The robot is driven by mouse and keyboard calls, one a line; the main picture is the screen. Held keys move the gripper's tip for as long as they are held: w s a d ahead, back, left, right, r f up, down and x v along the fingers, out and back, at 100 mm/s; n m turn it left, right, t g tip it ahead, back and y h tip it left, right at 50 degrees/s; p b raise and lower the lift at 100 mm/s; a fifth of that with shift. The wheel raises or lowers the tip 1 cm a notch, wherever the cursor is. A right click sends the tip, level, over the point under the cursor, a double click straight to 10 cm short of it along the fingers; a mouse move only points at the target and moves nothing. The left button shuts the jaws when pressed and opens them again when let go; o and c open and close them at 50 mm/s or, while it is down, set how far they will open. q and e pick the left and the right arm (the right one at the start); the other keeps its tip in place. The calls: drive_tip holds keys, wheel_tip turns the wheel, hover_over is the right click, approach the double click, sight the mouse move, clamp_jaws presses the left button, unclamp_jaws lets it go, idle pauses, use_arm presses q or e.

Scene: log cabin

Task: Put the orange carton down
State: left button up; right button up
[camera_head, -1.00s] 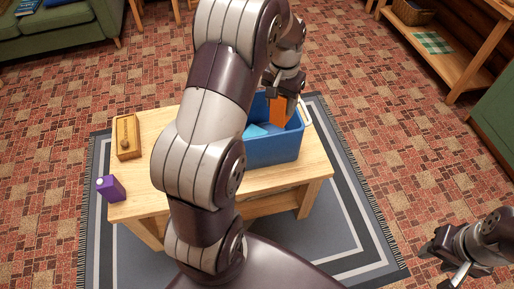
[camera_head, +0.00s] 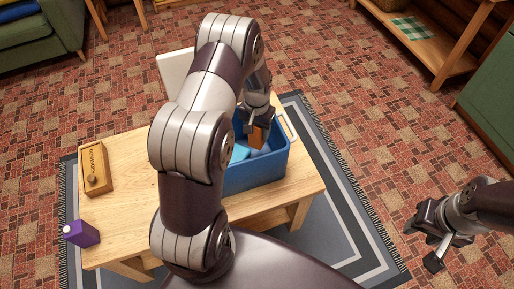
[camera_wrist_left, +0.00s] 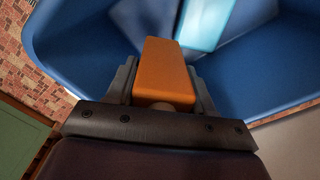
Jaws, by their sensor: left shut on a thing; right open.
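The orange carton (camera_head: 257,136) is between the fingers of my left gripper (camera_head: 258,122), at the blue bin on the table. In the left wrist view the carton (camera_wrist_left: 165,72) sits between the two dark fingers of my left gripper (camera_wrist_left: 162,95), with the bin's blue interior beyond it. Whether the carton touches the bin floor cannot be told. The blue bin (camera_head: 258,176) stands on the wooden table (camera_head: 130,219), and light blue things (camera_head: 239,152) lie in it. My right gripper (camera_head: 434,250) is open and empty, off the table at the right.
A purple carton (camera_head: 82,234) and a wooden box with a knob (camera_head: 95,170) are on the left of the table. A white panel (camera_head: 174,70) shows behind my left arm. A grey striped rug (camera_head: 343,196) lies under the table.

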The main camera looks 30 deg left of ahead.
sight(257, 148)
use_arm(q)
wheel_tip(257, 148, down, 4)
drive_tip(key=shift+w+d+r, duration=0.1)
drive_tip(key=shift+d+f+b, duration=0.3)
wheel_tip(257, 148, down, 4)
drive_tip(key=shift+d+f+b, duration=0.1)
drive_tip(key=shift+b, duration=0.35)
drive_tip(key=shift+w+a+f, duration=0.1)
drive_tip(key=shift+a, duration=0.2)
drive_tip(key=shift+s+f, duration=0.15)
drive_tip(key=shift+s, duration=0.25)
drive_tip(key=o, duration=1.2)
drive_tip(key=shift+s+a, duration=0.1)
use_arm(e)
drive_tip(key=shift+s+a+f, duration=0.15)
drive_tip(key=shift+f, duration=0.8)
